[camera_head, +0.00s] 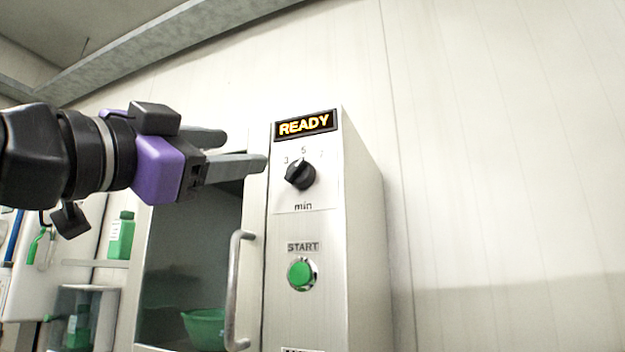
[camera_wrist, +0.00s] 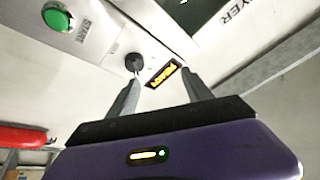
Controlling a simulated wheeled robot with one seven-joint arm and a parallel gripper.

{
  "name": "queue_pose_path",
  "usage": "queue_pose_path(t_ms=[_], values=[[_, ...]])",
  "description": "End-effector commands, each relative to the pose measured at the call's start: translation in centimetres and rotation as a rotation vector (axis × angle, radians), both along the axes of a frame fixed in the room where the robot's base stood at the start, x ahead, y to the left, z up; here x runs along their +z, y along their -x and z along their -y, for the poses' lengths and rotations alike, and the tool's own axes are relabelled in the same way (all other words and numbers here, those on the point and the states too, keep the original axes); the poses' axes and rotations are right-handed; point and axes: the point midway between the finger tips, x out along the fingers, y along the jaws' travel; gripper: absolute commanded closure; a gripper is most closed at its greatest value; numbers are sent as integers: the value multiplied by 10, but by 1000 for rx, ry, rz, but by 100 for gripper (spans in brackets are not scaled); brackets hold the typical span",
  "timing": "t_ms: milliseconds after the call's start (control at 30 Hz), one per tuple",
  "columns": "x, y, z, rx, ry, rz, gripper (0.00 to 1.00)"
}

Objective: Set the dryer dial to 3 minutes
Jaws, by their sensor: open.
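The dryer (camera_head: 363,230) is a pale metal cabinet. Its black dial (camera_head: 300,175) sits on the upper front panel, with 3, 5 and 7 marked around its top and "min" below. The dial's pointer appears to be up near the 5. The dial also shows in the wrist view (camera_wrist: 134,62), close to the tip of the left finger. My gripper (camera_head: 246,151) is open and empty, just left of the dial in the head view. Its fingers appear apart from the dial. The gap to the panel is hard to judge.
A lit READY display (camera_head: 306,124) is above the dial, and a green START button (camera_head: 301,273) below. A curved door handle (camera_head: 236,290) stands out at the lower left. A green bowl (camera_head: 205,328) shows behind the door glass. The wall right of the dryer is bare.

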Motion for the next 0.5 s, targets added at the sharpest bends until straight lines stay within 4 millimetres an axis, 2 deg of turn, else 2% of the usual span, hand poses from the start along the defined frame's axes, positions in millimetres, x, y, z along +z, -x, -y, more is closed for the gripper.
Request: queue_pose_path(t_ms=[33, 200, 367, 500], values=[[-12, -1, 4, -29, -35, -14, 41], [-29, 3, 21, -71, -167, -13, 41], [-27, -5, 28, -64, -188, -4, 41], [-21, -21, 39, -64, -187, -4, 41]])
